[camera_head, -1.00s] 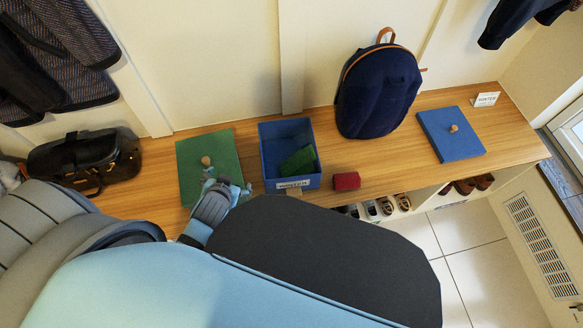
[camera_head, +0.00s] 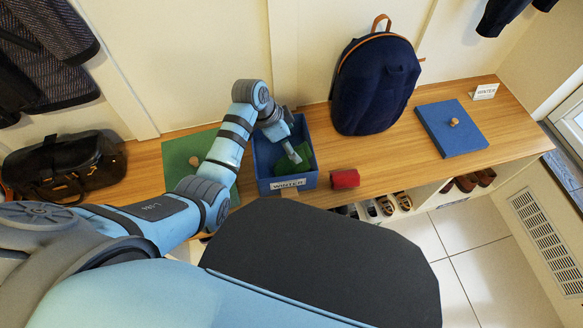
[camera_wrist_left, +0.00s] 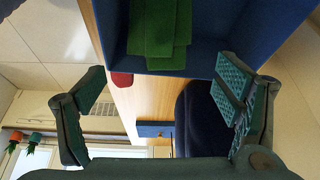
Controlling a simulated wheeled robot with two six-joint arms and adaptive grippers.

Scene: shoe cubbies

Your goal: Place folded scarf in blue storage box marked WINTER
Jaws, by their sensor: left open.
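The blue storage box (camera_head: 312,172) stands open on the bench, with a white WINTER label on its front. A green folded cloth (camera_head: 284,166), which looks like the scarf, lies inside it. The cloth also shows with its stacked layers in the left wrist view (camera_wrist_left: 160,38). My left gripper (camera_head: 294,152) is over the box, its fingers reaching down near the cloth and partly covering it. In the left wrist view its fingers (camera_wrist_left: 165,98) are spread wide with nothing between them; I cannot tell whether they touch the cloth. My right gripper is not in view.
A red block-like item (camera_head: 345,179) lies right of the box at the bench's front edge. A green lid (camera_head: 178,153) lies left, partly under my arm. A navy backpack (camera_head: 375,88), a blue lid (camera_head: 455,130) and a black bag (camera_head: 60,165) are also on the bench.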

